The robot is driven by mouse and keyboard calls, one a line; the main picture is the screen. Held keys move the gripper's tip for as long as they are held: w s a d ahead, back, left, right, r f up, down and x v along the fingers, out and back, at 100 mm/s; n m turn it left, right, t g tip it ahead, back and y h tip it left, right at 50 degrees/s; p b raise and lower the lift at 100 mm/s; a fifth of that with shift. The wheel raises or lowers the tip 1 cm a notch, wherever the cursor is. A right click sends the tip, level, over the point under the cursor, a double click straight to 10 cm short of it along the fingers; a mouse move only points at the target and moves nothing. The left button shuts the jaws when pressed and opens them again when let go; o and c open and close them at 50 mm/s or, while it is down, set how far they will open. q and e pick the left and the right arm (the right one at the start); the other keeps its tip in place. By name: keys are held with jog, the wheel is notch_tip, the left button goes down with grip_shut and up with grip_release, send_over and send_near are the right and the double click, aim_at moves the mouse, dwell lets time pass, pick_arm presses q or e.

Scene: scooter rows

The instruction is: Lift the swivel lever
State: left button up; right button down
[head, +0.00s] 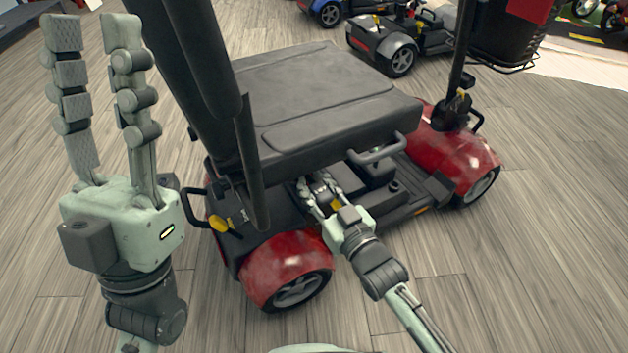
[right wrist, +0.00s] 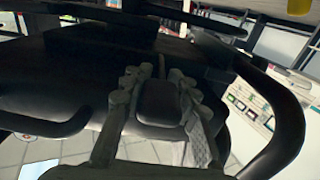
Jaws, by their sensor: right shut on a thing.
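The red scooter (head: 285,262) stands in the middle of the head view under its dark grey seat (head: 320,95). My right gripper (head: 316,184) reaches beneath the seat's near edge. In the right wrist view, its two fingers (right wrist: 156,88) close on both sides of a dark, rounded paddle (right wrist: 160,104), which appears to be the swivel lever. The seat hides the lever's mount, and the lever cannot be made out in the head view. My left gripper (head: 92,32) is raised at the left, fingers apart and empty, away from the scooter.
A grey loop handle (head: 377,148) sticks out from the seat's side, right of my right gripper. The black backrest (head: 190,75) rises between my left gripper and the seat. A yellow-tipped lever (head: 220,223) sits at the rear. Another scooter (head: 393,50) stands behind. The near floor is clear.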

jog(key=c, duration=1.4)
grip_release()
jog(key=shift+a+r, duration=0.1)
jog(key=shift+r, duration=0.4)
jog(key=shift+o, duration=1.4)
jog(key=shift+f, duration=0.15)
jog(key=shift+s, duration=0.1)
jog(key=v, duration=1.2)
